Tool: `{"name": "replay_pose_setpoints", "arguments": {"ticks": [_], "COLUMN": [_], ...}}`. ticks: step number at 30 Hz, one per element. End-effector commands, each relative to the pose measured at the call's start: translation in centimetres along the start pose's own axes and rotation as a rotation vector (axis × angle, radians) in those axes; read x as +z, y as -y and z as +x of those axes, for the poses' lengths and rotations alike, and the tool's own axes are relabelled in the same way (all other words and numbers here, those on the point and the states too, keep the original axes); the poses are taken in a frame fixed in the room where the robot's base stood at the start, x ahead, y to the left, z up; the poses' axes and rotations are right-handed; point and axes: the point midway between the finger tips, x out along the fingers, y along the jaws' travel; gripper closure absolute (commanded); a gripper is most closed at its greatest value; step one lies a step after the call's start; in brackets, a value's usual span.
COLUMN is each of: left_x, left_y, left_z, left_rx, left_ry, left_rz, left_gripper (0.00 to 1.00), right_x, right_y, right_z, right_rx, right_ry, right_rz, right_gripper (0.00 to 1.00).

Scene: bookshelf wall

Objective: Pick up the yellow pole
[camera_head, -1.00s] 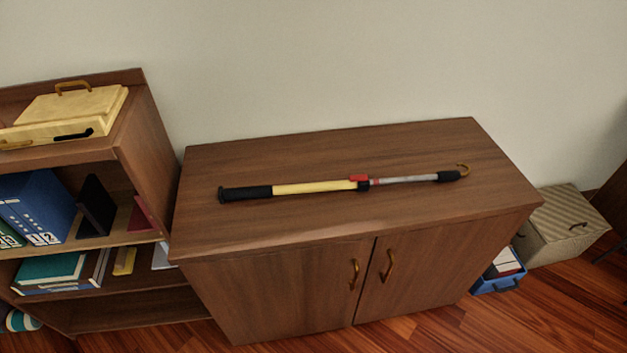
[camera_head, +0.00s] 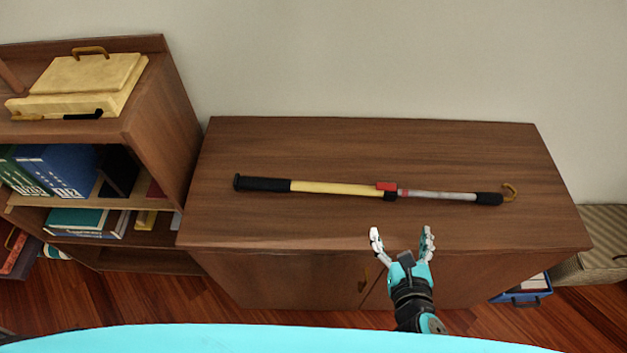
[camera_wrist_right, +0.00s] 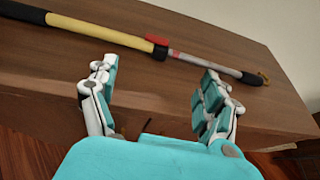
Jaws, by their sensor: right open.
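The yellow pole (camera_head: 345,188) lies flat across the top of a brown cabinet (camera_head: 300,145). It has a black grip at its left end, a red clamp near the middle, and a thin grey section ending in a black piece with a hook on the right. My right gripper (camera_head: 402,232) is open and empty in front of the cabinet's front edge, on the near side of the pole and apart from it. In the right wrist view, the open fingers (camera_wrist_right: 160,85) point toward the pole (camera_wrist_right: 105,32), which lies beyond them. My left gripper is not in view.
A bookshelf (camera_head: 175,110) with binders, books and a yellow case (camera_head: 80,85) on top stands left of the cabinet. The cabinet top around the pole is bare.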

Motion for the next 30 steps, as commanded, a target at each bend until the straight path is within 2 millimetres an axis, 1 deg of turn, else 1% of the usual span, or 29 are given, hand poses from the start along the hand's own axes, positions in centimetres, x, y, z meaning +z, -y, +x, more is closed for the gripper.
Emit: {"name": "replay_pose_setpoints", "arguments": {"ticks": [1, 6, 9, 12, 16, 20, 25, 27, 30], "left_x": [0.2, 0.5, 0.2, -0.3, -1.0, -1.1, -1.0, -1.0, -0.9], "left_y": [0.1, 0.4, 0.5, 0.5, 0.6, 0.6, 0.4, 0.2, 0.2], "left_z": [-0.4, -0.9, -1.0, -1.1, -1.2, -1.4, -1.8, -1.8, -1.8], "left_rx": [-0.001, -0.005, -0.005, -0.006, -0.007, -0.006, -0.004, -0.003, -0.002], "left_ry": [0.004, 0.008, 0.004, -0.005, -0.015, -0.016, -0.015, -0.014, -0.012], "left_rz": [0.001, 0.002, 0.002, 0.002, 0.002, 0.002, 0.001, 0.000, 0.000], "left_gripper": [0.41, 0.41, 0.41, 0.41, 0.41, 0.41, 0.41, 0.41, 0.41], "right_x": [0.3, 0.3, 0.2, 0.1, 0.1, 0.1, 0.1, 0.0, 0.0], "right_y": [0.0, 0.0, 0.0, 0.0, 0.0, -0.2, -0.6, -0.5, -0.6], "right_z": [1.2, 5.0, 7.0, 8.5, 9.5, 10.4, 12.9, 13.9, 14.6], "right_rx": [-0.003, -0.002, -0.002, -0.001, 0.000, -0.001, -0.001, -0.001, 0.000], "right_ry": [0.004, 0.003, 0.003, 0.001, 0.001, 0.000, 0.000, 0.000, -0.001], "right_rz": [-0.001, 0.002, 0.002, 0.003, 0.003, 0.004, 0.007, 0.004, 0.004], "right_gripper": [0.18, 0.18, 0.18, 0.18, 0.18, 0.18, 0.18, 0.18, 0.18]}}
